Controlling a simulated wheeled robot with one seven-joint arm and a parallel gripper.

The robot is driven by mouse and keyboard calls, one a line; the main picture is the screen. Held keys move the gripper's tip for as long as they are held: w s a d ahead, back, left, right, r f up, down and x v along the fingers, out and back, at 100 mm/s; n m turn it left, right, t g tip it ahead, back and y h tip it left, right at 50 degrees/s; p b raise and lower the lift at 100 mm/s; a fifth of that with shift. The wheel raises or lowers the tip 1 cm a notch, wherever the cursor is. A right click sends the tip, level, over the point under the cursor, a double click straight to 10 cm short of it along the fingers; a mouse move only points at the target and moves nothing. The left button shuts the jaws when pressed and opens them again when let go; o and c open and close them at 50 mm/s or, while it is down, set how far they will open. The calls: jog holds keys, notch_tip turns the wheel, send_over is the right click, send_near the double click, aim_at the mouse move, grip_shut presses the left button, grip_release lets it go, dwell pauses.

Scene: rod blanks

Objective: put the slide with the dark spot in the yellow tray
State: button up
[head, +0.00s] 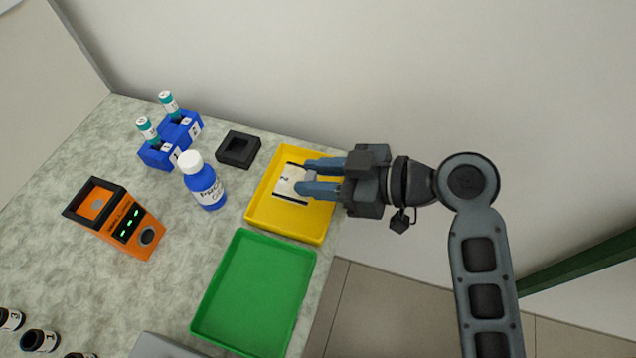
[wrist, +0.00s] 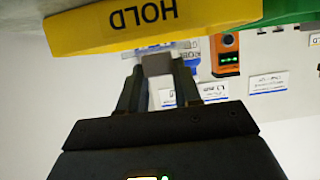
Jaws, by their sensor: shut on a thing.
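A pale slide (head: 289,181) with dark edges and a small dark mark like a "2" shows over the floor of the yellow tray (head: 285,226). I cannot make out a round dark spot on it. My gripper (head: 308,177) reaches in from the right, over the tray, its blue-grey fingers shut on the slide's grey grip piece. That grey piece also shows between the fingertips in the wrist view (wrist: 157,65). I cannot tell whether the slide touches the tray floor. The tray's wall reads "HOLD" in the wrist view (wrist: 110,24).
A green tray (head: 250,295) lies in front of the yellow one. A black square holder (head: 238,149), blue bottle (head: 205,187), blue racks with vials (head: 160,153) and an orange device (head: 115,220) stand to the left. The wall is behind.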

jog(key=shift+f, duration=1.5)
jog(key=shift+f, duration=0.15)
jog(key=o, duration=1)
jog(key=v, duration=1.2)
jog(key=shift+r+b, duration=0.25)
jog(key=shift+b, duration=0.1)
